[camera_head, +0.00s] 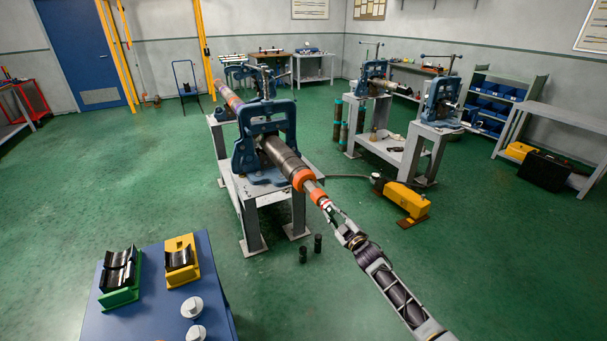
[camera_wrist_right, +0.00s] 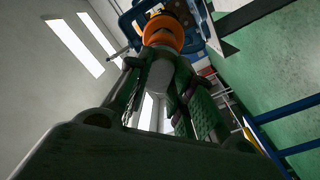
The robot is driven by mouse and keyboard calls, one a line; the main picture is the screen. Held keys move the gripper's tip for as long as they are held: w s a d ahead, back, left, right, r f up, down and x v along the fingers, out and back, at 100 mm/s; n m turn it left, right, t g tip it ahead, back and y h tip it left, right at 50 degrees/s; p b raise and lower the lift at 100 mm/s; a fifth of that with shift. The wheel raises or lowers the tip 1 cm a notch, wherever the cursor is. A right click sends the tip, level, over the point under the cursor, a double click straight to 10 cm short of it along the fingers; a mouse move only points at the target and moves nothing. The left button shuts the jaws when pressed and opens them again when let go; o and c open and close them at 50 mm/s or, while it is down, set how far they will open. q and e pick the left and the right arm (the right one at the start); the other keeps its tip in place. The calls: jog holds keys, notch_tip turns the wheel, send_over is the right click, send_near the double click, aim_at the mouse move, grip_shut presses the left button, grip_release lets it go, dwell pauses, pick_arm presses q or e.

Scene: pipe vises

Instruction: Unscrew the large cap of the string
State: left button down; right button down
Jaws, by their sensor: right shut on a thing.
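The string (camera_head: 282,157) is a dark grey pipe clamped in a blue vise (camera_head: 262,120) on a grey stand. An orange ring (camera_head: 303,179) sits on its near part, and a thinner section ends in a smaller orange piece (camera_head: 318,197). My right gripper (camera_head: 327,206) is at this near end, in line with the string. In the right wrist view its green fingers (camera_wrist_right: 160,95) close on both sides of a light grey rounded cap (camera_wrist_right: 160,72), just in front of an orange ring (camera_wrist_right: 163,33). The fingers partly hide the cap. My left gripper is out of view.
A blue table (camera_head: 150,325) at the front left holds a green cradle (camera_head: 120,275), a yellow cradle (camera_head: 181,260) and two light grey caps (camera_head: 192,307). Two short dark cylinders (camera_head: 317,243) and a yellow pedal (camera_head: 405,200) stand on the floor nearby. The floor left of the vise is clear.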

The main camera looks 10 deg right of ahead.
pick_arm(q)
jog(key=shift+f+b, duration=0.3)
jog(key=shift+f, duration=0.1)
pick_arm(e)
jog(key=shift+f+n, duration=0.15)
jog(key=shift+n, duration=0.85)
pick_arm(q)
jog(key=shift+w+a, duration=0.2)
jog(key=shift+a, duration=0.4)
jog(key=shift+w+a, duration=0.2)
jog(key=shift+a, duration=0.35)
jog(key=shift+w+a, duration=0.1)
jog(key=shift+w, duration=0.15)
pick_arm(e)
jog(key=shift+n+b, duration=0.3)
jog(key=shift+n, duration=0.3)
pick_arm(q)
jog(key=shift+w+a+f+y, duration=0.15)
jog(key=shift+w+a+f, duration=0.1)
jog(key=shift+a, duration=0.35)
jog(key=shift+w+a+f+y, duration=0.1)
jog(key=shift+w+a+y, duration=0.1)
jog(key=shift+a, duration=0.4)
pick_arm(e)
jog(key=shift+n, duration=0.3)
